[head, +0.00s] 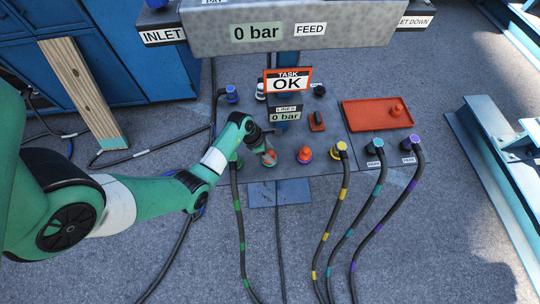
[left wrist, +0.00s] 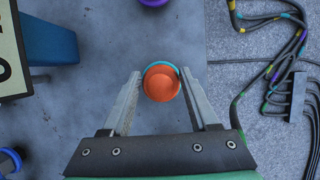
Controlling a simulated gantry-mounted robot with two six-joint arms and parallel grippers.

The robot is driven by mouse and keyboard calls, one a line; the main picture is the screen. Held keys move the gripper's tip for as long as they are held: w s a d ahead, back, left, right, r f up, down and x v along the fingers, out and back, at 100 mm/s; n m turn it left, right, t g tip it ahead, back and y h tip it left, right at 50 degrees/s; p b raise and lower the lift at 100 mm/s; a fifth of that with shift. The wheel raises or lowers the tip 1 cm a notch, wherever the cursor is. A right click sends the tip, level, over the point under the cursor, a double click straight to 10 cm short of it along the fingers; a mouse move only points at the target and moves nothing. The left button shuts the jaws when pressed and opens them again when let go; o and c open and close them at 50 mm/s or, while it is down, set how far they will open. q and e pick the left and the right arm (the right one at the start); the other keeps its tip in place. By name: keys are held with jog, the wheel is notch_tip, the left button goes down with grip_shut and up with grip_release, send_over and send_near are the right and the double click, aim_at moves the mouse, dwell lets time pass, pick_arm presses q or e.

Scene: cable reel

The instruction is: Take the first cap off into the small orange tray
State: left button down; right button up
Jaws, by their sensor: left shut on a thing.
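My left gripper (head: 268,157) is shut on an orange cap (head: 270,157) at the front of the grey panel. In the left wrist view, its fingers (left wrist: 162,85) lie on either side of the round orange cap (left wrist: 162,86), and a teal ring (left wrist: 178,68) shows behind it. I cannot tell whether the cap is seated or lifted. A second orange cap (head: 305,153) sits on a purple-ringed port to the right. The small orange tray (head: 364,119) lies at the panel's right and holds an orange cap (head: 397,110). My right gripper is not in view.
Yellow (head: 341,149), teal (head: 376,146) and purple (head: 408,144) connectors with hanging hoses stand along the front right. A green-banded hose (head: 238,210) hangs just left of the gripper. The OK sign (head: 287,83) and line gauge (head: 286,116) rise mid-panel.

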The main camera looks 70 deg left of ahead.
aim_at(273, 152)
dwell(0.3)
pick_arm(q)
jog(key=r+p, duration=0.3)
jog(key=r, duration=0.1)
jog(key=shift+s, duration=0.2)
jog(key=s+d+r+p, duration=0.2)
jog(key=d+r+p, duration=0.2)
jog(key=p, duration=0.6)
jog(key=s+d+r+p, duration=0.3)
jog(key=d+r+p, duration=0.2)
jog(key=d+p, duration=0.3)
jog(key=shift+s+d+p, duration=0.25)
jog(key=shift+d+p, duration=0.1)
jog(key=shift+p, duration=0.6)
